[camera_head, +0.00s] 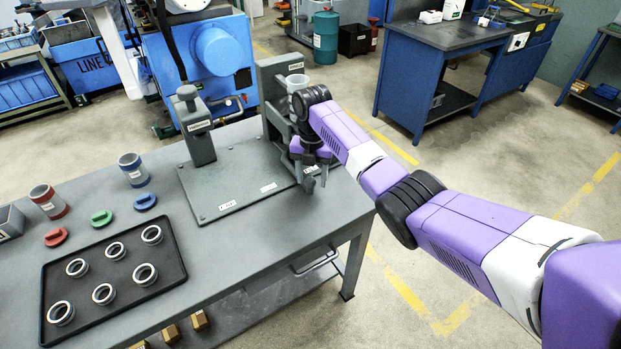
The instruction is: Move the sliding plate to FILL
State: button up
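The grey fixture on the workbench has a flat plate (225,180) with small white labels along its front edge, too small to read surely. I cannot clearly make out the sliding plate as a separate part. A grey upright housing (275,72) stands at the plate's back right, with a light grey cup-like part (297,82) on it. My gripper (311,178) points down at the plate's right end, in front of this housing. Its fingers look apart. It hides the part of the fixture behind it, and I cannot tell whether it touches anything.
A shorter labelled post (196,130) stands at the plate's back left. Left on the bench (235,250) are a black tray (112,312) of several rings, red (49,203) and blue (134,170) cups, and red, green and blue small pieces. The bench front right is clear.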

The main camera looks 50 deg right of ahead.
jog(key=shift+r+b, duration=0.65)
jog(key=shift+r, duration=3.25)
